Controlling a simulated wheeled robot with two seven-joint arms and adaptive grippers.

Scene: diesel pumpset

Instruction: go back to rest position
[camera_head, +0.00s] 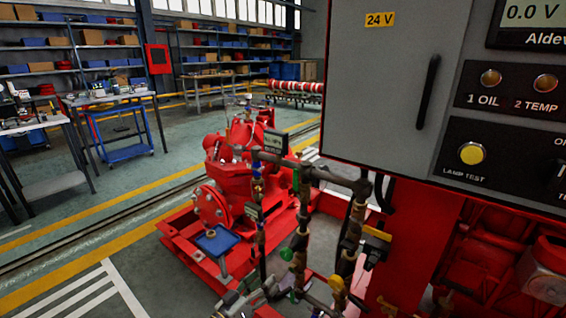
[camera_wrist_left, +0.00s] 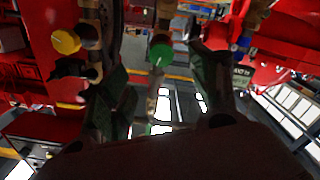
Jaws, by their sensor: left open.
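My left gripper (camera_head: 262,293) shows small at the bottom of the head view, beside the lower pipework. In the left wrist view its two dark fingers (camera_wrist_left: 160,75) are spread apart with nothing held. A green valve knob (camera_wrist_left: 160,55) shows beyond the gap between the fingers; I cannot tell the distance. A yellow knob (camera_wrist_left: 66,42) is at the left of that view. My right gripper is in neither view.
The grey control cabinet (camera_head: 385,85) fills the right of the head view. Brown pipes (camera_head: 302,235) with valves stand before the red pumpset (camera_head: 235,170). A small blue tray (camera_head: 216,241) sits at its front. Workbenches (camera_head: 110,97) and shelves are behind; open floor lies left.

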